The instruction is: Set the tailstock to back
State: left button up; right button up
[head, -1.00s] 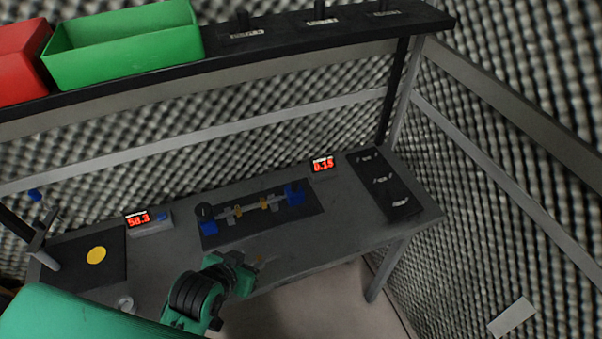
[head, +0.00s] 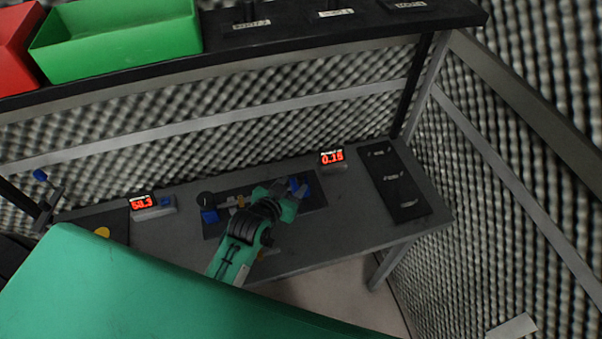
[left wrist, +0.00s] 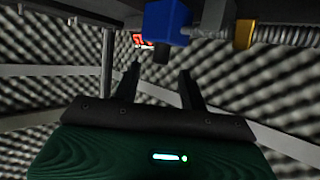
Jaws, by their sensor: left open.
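The tailstock appears to be the blue block at the right end of the rig on the bench. In the head view its blue (head: 306,188) shows only partly behind my left gripper (head: 292,188). In the left wrist view the blue block (left wrist: 167,18) is at the top, with a short dark knob (left wrist: 161,53) sticking out of it. My left gripper (left wrist: 160,75) is open and empty. Its fingertips are just short of the knob, one on either side in the picture. A threaded rod (left wrist: 207,32) and a gold collar (left wrist: 245,34) lie beside the block. My right gripper is out of view.
The rig's other blue end (head: 209,216) stands at the left. Red displays read about 58.3 (head: 142,202) and 0.15 (head: 332,157). A dark panel with labels (head: 393,180) lies at the bench's right. A shelf with a green bin (head: 115,40) and a red bin (head: 15,45) hangs above.

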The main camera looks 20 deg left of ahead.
aim_at(299, 179)
pick_arm(q)
jog(key=p+x, duration=0.1)
jog(key=x, duration=0.3)
jog(key=shift+w+f, duration=0.1)
jog(key=shift+w, duration=0.2)
jog(key=shift+w+d+f, duration=0.1)
jog(key=shift+w+f, duration=0.1)
jog(key=shift+w, duration=0.2)
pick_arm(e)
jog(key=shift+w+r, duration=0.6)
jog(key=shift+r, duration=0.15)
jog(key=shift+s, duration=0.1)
pick_arm(q)
grip_shut()
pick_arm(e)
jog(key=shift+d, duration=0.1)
